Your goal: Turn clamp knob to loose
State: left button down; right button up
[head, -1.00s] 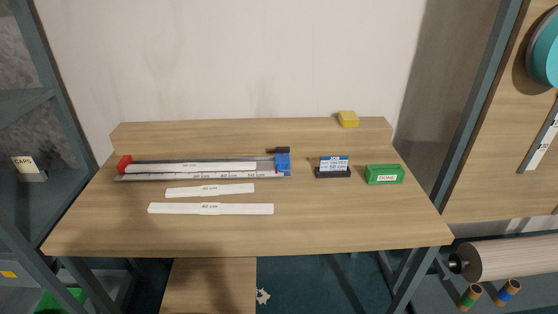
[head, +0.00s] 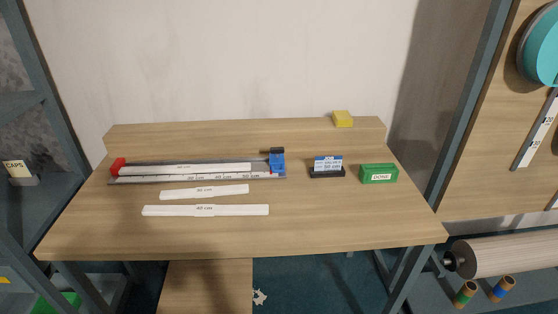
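The clamp is a blue block (head: 277,164) at the right end of a grey measuring rail (head: 240,177) on the table. A small black knob (head: 272,151) sits at its top; its turned position is too small to tell. A red end stop (head: 117,167) is at the rail's left end. A white strip (head: 185,169) lies along the rail between the red stop and the blue clamp. Neither of my grippers is in view.
On the wooden table (head: 300,227) lie two loose white strips, a shorter one (head: 204,191) and a longer one (head: 205,210). A card holder (head: 327,169), a green DONE box (head: 378,174) and a yellow block (head: 342,119) stand to the right. The table's front is clear.

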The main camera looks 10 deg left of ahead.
aim_at(277, 150)
jog(key=i+j+z, duration=0.5)
jog(key=j+z, duration=0.25)
